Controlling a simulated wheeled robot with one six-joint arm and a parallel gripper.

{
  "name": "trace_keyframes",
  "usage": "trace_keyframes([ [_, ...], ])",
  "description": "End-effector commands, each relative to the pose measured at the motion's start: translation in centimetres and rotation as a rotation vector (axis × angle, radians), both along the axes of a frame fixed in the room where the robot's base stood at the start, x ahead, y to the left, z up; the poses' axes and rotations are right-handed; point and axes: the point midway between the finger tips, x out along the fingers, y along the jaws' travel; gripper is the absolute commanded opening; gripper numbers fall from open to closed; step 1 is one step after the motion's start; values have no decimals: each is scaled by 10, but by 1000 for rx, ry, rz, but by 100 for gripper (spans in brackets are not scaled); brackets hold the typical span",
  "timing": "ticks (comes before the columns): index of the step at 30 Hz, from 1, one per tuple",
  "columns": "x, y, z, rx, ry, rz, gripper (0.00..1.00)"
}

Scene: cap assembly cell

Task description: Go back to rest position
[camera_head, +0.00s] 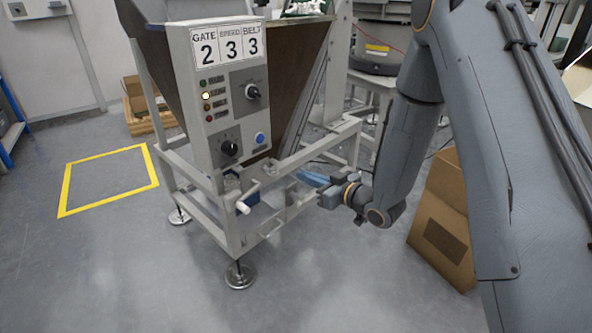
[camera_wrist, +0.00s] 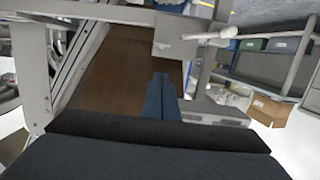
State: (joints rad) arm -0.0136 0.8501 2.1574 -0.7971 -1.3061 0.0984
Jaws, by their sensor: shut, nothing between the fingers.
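My gripper (camera_head: 312,179) is low at the right side of the grey machine frame (camera_head: 231,208), at the end of my bent arm. Its blue fingers reach toward the frame in the head view. In the wrist view my gripper (camera_wrist: 162,88) shows its fingers together, shut and empty, in front of a brown panel. I cannot tell whether the fingertips touch the frame. The control box (camera_head: 232,92) with "GATE 2, SPEED 3, BELT 3" is above and left of my gripper.
A white-tipped handle (camera_head: 243,207) sticks out from the frame's front. A yellow floor square (camera_head: 108,180) at left is empty. The floor in front is clear.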

Motion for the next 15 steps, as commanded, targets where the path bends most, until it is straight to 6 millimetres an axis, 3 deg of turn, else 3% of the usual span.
trace_keyframes([
  [5,-9,-10,3,0,-2,-1,0],
  [15,-11,-11,3,0,-2,-1,0],
])
